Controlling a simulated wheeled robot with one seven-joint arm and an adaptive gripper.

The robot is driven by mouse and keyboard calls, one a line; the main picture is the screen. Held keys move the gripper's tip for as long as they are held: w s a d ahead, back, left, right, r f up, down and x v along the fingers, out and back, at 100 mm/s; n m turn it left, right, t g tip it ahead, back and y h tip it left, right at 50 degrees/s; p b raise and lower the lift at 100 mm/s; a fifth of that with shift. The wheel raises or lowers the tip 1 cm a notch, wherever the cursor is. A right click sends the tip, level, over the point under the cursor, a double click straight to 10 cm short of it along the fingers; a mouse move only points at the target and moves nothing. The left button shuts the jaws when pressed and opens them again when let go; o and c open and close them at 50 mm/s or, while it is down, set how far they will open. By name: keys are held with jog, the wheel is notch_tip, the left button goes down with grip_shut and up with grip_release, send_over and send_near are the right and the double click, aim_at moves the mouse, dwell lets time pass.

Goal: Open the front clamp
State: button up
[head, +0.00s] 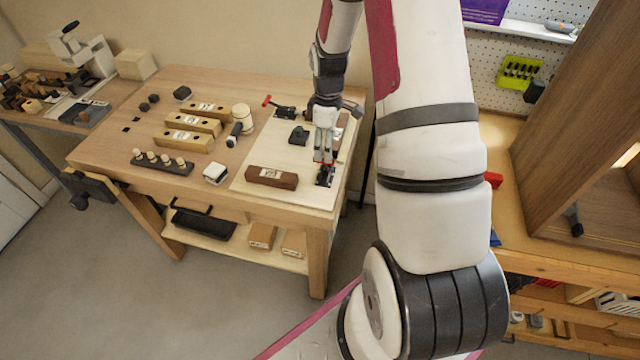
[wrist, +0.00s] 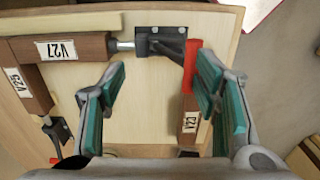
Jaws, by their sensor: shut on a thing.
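The front clamp (head: 325,177) is a dark toggle clamp with a red handle, fixed at the front right of the pale board. In the wrist view its base (wrist: 160,41) is at the top, and its metal rod meets the end of the dark wooden block marked V27 (wrist: 70,47). Its red handle (wrist: 190,92) lies against the inner side of the right finger. My gripper (head: 324,158) is over this clamp and shut on the red handle. In the wrist view the teal finger pads of my gripper (wrist: 160,75) look well apart; the grip itself is not clearly seen.
A second clamp with a red handle (head: 267,101) sits at the back of the board (head: 240,180). The V27 block (head: 271,177) lies left of the front clamp.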

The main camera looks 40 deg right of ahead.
jog(key=o, duration=0.7)
jog(key=shift+w, duration=0.3)
jog(key=shift+s, duration=0.1)
notch_tip(320, 180, up, 7)
jog(key=p, duration=0.2)
jog(key=shift+s, duration=0.15)
dwell(0.4)
